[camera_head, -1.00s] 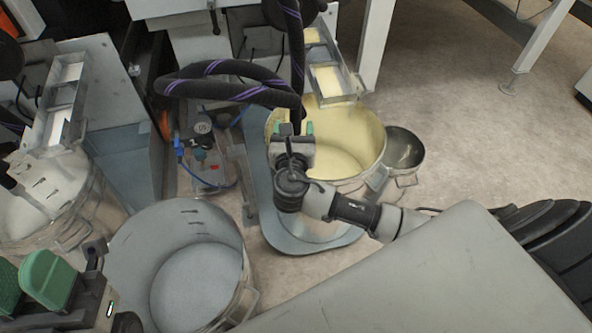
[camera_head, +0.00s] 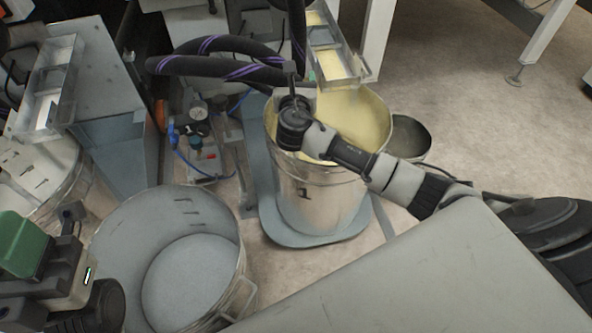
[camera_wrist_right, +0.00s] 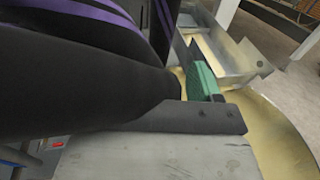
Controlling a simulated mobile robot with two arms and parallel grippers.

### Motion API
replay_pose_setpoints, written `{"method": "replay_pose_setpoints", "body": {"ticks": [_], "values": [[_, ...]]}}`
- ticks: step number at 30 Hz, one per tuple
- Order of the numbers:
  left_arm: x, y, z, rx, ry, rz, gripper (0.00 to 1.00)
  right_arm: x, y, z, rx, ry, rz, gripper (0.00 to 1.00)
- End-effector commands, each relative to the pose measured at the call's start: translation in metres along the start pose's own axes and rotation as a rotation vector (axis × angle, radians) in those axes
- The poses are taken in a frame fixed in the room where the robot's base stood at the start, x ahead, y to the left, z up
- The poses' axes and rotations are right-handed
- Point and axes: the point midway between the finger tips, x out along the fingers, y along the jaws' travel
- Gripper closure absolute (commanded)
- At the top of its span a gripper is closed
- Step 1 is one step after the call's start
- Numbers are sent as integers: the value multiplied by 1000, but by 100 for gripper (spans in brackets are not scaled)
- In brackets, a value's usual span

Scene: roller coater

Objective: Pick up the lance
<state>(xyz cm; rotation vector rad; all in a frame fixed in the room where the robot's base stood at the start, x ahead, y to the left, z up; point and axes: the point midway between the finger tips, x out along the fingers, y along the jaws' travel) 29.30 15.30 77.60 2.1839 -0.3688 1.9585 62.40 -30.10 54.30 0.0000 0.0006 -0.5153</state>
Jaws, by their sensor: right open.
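The lance cannot be made out as a separate part. The thick black hose with purple stripes (camera_head: 225,68) loops over the yellow-filled pot, and a dark upright length of it (camera_head: 297,45) stands above the pot. My right gripper (camera_head: 292,92) is at this upright length, over the pot's back left rim. Its fingertips are mostly hidden in the head view. In the right wrist view the black hose (camera_wrist_right: 85,75) fills the left side, close to one green finger pad (camera_wrist_right: 202,82). The jaws are open. My left gripper (camera_head: 25,245) is partly in view at the lower left, away from the hose.
The metal pot with yellow powder (camera_head: 320,200) stands on a blue-grey base (camera_head: 310,238). A metal chute (camera_head: 335,62) hangs above it. A smaller dark bowl (camera_head: 411,138) is beside it. A large grey pot (camera_head: 125,240) stands front left. Floor at right is clear.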

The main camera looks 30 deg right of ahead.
Motion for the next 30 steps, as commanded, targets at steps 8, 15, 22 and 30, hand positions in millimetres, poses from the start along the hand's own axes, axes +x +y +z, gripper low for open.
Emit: {"method": "replay_pose_setpoints", "body": {"ticks": [8, 15, 22, 30], "values": [[1, 0, 0, 0, 0, 0, 60, 0, 0, 0, 0, 0, 0, 47], [1, 0, 0, 0, 0, 0, 60, 0, 0, 0, 0, 0, 0, 84], [1, 0, 0, 0, 1, 0, 60, 0, 0, 2, 1, -3, 0, 100], [3, 0, -1, -1, 2, 0, 60, 0, 0, 5, 1, -3, 0, 100]]}}
